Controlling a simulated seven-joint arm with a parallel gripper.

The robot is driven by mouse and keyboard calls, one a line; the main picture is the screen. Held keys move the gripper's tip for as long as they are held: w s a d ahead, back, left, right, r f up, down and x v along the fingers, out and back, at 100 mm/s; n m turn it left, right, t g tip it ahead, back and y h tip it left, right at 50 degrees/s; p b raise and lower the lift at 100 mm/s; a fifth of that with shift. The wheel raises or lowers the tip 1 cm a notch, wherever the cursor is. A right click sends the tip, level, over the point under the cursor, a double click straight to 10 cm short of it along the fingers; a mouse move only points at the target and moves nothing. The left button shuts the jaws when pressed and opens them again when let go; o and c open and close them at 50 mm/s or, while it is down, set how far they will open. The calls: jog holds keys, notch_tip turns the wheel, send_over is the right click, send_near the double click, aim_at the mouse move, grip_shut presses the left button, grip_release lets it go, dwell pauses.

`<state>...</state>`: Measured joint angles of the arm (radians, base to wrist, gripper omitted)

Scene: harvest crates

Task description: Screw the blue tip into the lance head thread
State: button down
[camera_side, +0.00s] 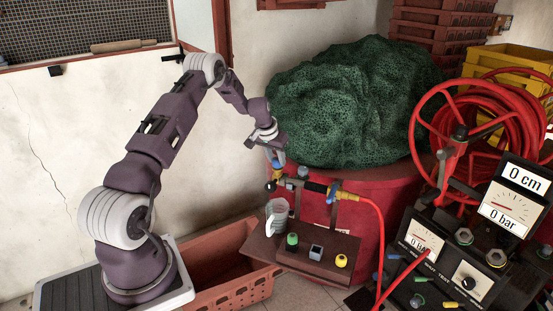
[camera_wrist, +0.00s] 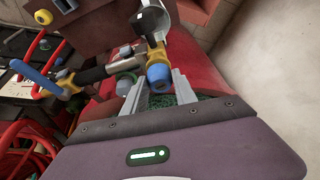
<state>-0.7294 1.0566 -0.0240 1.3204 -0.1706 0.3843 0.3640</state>
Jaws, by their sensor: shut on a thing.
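The blue tip (camera_wrist: 158,76) is between the two pale fingers of my gripper (camera_wrist: 160,88), which is shut on it. In the side view my gripper (camera_side: 277,154) points down at the lance head, from above. The brass lance head (camera_wrist: 155,55) meets the blue tip's end in the wrist view; the thread itself is hidden, so I cannot tell how far the tip sits in it. In the side view the brass lance head (camera_side: 278,173) is at the left end of the lance, just below my gripper.
A brown shelf (camera_side: 310,262) holds green (camera_side: 292,240), grey (camera_side: 316,251) and yellow (camera_side: 341,261) pieces. A clear jug (camera_side: 277,216) stands below the lance head. A green net heap (camera_side: 355,100) lies behind on the red drum (camera_side: 385,205). A gauge panel (camera_side: 440,265) is at right.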

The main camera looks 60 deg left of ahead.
jog(key=shift+s+a+f+m+h, duration=0.1)
jog(key=shift+m+h, duration=0.2)
jog(key=shift+m, duration=0.5)
jog(key=shift+a+m+h, duration=0.1)
jog(key=shift+m+h, duration=0.2)
jog(key=shift+m, duration=0.5)
jog(key=shift+d+t, duration=0.15)
jog(key=shift+t, duration=0.15)
jog(key=c, duration=1.2)
grip_release()
